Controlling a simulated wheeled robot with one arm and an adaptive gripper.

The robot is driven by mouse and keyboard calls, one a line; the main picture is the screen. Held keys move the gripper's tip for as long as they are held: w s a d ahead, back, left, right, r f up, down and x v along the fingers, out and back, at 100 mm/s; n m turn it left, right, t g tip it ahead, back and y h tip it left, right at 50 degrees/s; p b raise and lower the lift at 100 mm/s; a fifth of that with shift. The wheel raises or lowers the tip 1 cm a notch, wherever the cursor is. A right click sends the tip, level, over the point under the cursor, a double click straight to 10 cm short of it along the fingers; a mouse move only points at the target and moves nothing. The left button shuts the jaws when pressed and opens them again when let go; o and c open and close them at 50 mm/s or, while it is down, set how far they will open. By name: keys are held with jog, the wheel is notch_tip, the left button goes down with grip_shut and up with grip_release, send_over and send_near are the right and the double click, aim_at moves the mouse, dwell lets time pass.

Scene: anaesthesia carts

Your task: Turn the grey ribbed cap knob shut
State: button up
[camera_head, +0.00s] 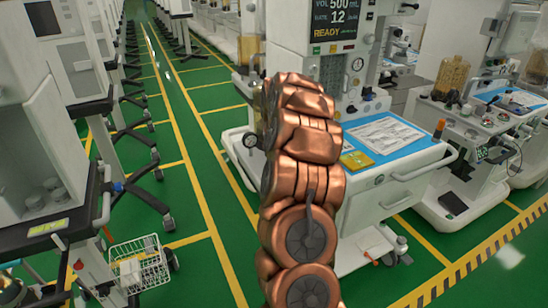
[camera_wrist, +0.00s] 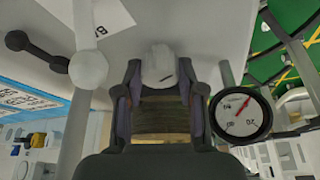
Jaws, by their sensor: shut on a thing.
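In the wrist view, my gripper (camera_wrist: 160,80) has its two dark fingers on either side of a pale grey knob (camera_wrist: 159,66), shut on it. The knob appears to be the ribbed cap; its ribs are hard to make out. A brownish, see-through body (camera_wrist: 160,121) shows between the fingers below the knob. In the head view, my copper arm hides my gripper and the knob.
A round gauge (camera_wrist: 240,115) with a red needle sits close to the right finger in the wrist view. A pale rod with a ball (camera_wrist: 88,69) stands at left.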

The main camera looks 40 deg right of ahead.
jog(key=m+b, duration=0.2)
jog(key=b, duration=0.1)
jog(key=shift+f+m+g+h, duration=0.2)
jog(key=shift+m+g+h, duration=0.1)
jog(key=shift+g+h, duration=0.1)
jog(key=shift+r+m+b, duration=0.2)
jog(key=shift+m+b, duration=0.2)
jog(key=shift+b, duration=0.05)
jog(key=o, duration=1.1)
jog(key=shift+r, duration=0.1)
jog(key=v, duration=1.2)
jog(key=shift+w+a, duration=0.1)
jog(key=shift+w, duration=0.05)
